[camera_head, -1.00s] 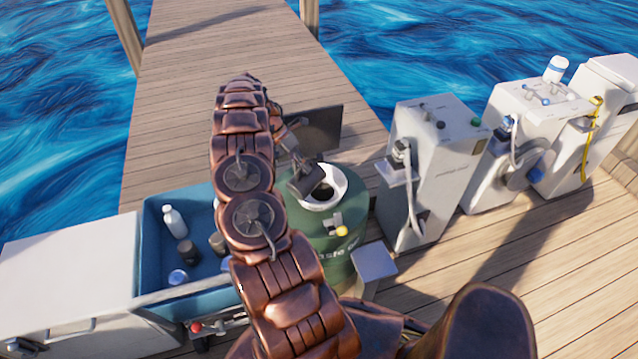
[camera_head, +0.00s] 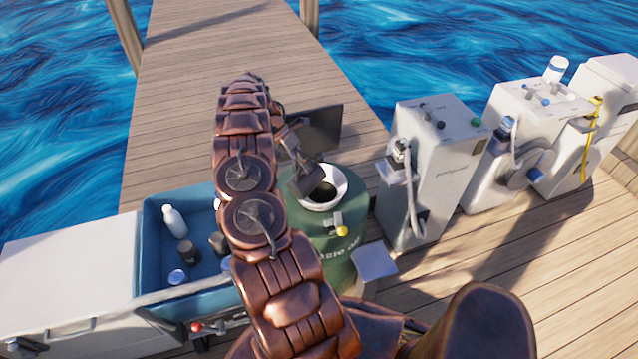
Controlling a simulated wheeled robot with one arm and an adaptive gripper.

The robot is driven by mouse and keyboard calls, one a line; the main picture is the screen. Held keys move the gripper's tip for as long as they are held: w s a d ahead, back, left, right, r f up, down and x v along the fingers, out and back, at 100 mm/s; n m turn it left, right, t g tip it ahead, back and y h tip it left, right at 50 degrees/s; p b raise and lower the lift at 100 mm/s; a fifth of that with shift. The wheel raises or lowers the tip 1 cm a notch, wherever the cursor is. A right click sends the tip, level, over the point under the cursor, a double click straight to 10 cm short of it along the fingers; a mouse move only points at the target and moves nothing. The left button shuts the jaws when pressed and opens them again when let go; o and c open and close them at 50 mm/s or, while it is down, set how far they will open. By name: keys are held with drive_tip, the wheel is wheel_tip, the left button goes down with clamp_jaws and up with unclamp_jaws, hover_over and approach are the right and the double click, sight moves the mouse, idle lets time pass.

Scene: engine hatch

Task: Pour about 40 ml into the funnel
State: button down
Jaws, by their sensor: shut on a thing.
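A white funnel-like ring (camera_head: 341,183) with a dark opening sits on top of the green drum (camera_head: 352,217), which carries partly legible lettering and a yellow knob. My gripper (camera_head: 296,158) is just left of and above the opening, partly hidden behind my copper-coloured arm. It is shut on a small dark boxy thing (camera_head: 307,180), which looks tilted and overlaps the left side of the ring in view. Whether it touches the ring I cannot tell. No liquid stream or level is visible.
A blue tray (camera_head: 153,240) with a white bottle (camera_head: 174,221) and dark jars stands left. A dark panel (camera_head: 318,128) is behind the drum. White pump-like machines (camera_head: 445,170) with hoses stand right. Water borders the wooden deck (camera_head: 230,45).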

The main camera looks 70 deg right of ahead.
sight(298, 170)
drive_tip(key=shift+w+a+h+b, duration=0.2)
drive_tip(key=shift+a+h+b, duration=0.15)
drive_tip(key=shift+a, duration=0.25)
drive_tip(key=shift+w+a+r+g+h, duration=0.1)
drive_tip(key=shift+a+r+g+h, duration=0.1)
drive_tip(key=shift+g+h, duration=0.1)
drive_tip(key=shift+a+f+b, duration=0.1)
drive_tip(key=shift+f+b, duration=0.05)
drive_tip(key=shift+b, duration=0.15)
idle(0.3)
drive_tip(key=a+h+b, duration=0.1)
drive_tip(key=b, duration=0.1)
drive_tip(key=shift+w+f+m+b, duration=0.15)
drive_tip(key=shift+m+b, duration=0.25)
drive_tip(key=h+b, duration=0.1)
drive_tip(key=b, duration=0.1)
drive_tip(key=a+g+b, duration=0.1)
drive_tip(key=b, duration=0.2)
drive_tip(key=shift+w+a+f+m+h, duration=0.1)
drive_tip(key=shift+w+a+m+h, duration=0.05)
drive_tip(key=shift+w+m+h, duration=0.15)
drive_tip(key=shift+a+h+b, duration=0.1)
drive_tip(key=shift+h+b, duration=0.15)
drive_tip(key=shift+b, duration=0.65)
drive_tip(key=shift+a+b, duration=0.2)
drive_tip(key=shift+b, duration=0.6)
drive_tip(key=b, duration=0.3)
drive_tip(key=shift+a+f+m+g+h, duration=0.2)
drive_tip(key=shift+m+g+h, duration=0.1)
drive_tip(key=shift+g+h, duration=0.1)
